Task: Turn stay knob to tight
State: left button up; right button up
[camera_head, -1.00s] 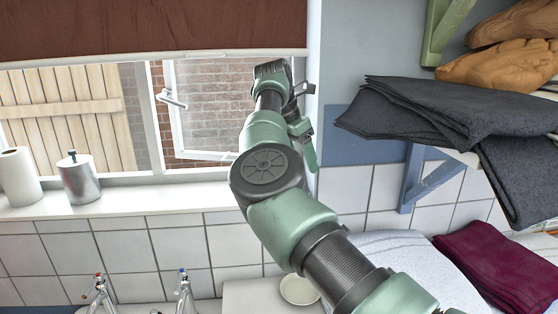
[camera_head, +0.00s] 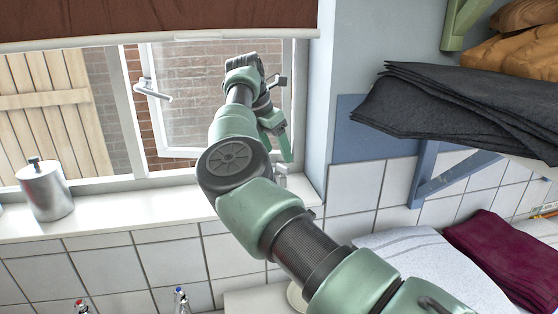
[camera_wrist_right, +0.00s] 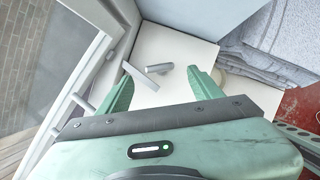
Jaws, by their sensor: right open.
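The window (camera_head: 190,92) has a sash that stands open, with a grey handle (camera_head: 152,90) on its frame. In the right wrist view a small grey metal piece with a flat bar (camera_wrist_right: 140,76) and a short round stub (camera_wrist_right: 160,69) sits at the white sill. I take it for the stay knob, but its setting cannot be read. My right gripper (camera_wrist_right: 162,90) is open, with its green fingers either side of the metal piece and nothing gripped. In the head view the right gripper (camera_head: 276,128) is at the window's right side, above the sill. My left gripper is not in view.
A metal canister (camera_head: 45,190) stands on the sill (camera_head: 130,212). A brown blind (camera_head: 150,18) hangs above. To the right, dark folded cloth (camera_head: 460,105) lies on a shelf with a blue bracket (camera_head: 430,175). White (camera_head: 430,265) and maroon (camera_head: 500,255) towels lie below.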

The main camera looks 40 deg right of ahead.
aim_at(283, 166)
jog(key=p+x, duration=0.1)
jog(key=x, duration=0.4)
jog(key=shift+p, duration=0.35)
jog(key=shift+w+d+f, duration=0.1)
jog(key=shift+d+f, duration=0.05)
jog(key=shift+f, duration=0.1)
